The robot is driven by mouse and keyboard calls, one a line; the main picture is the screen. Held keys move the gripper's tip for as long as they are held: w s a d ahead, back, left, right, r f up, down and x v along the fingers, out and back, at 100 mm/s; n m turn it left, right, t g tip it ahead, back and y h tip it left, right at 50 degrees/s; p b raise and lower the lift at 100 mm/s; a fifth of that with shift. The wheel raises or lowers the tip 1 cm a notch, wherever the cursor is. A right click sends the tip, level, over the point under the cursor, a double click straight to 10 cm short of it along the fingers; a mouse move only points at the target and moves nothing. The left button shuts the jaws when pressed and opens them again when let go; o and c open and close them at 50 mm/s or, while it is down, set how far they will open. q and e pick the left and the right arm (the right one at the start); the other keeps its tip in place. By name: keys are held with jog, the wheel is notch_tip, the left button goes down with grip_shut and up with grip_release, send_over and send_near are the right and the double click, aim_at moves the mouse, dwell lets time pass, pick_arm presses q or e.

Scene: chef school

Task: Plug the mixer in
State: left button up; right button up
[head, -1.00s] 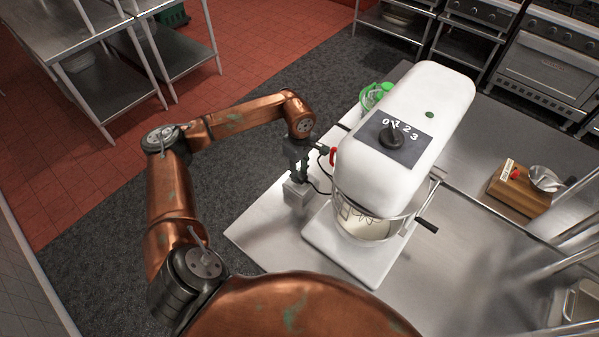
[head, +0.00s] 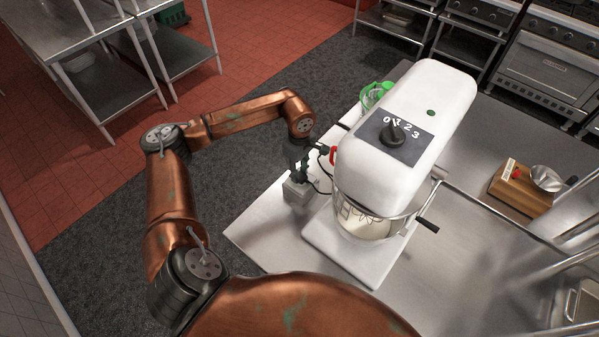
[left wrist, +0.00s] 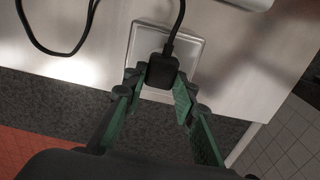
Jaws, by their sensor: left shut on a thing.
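The white stand mixer (head: 408,130) stands on the steel table, its dial at the top and a metal bowl (head: 365,222) with pale contents under its head. A grey socket box (head: 297,192) sits near the table's left edge, beside the mixer's base; the left wrist view shows its pale frame (left wrist: 192,50). My left gripper (head: 299,176) is at this box, pointing down. Its green-padded fingers are shut on the black plug (left wrist: 162,71), which is over the socket face. Whether its prongs are fully inside is hidden. The black cord (left wrist: 177,22) runs from the plug. My right gripper is out of view.
The steel table (head: 258,235) has bare room left of the mixer base. A green item (head: 377,94) lies behind the mixer. A wooden block (head: 520,188) with a metal bowl stands at right. Metal rails are at the right edge.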

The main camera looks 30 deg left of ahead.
pick_arm(q)
jog(key=shift+f, duration=0.25)
dwell(0.6)
jog(key=o, duration=1)
jog(key=shift+o, duration=0.2)
jog(key=shift+r, duration=0.1)
jog(key=shift+r+p, duration=1.1)
jog(key=shift+r, duration=1.85)
jog(key=shift+d+f, duration=0.1)
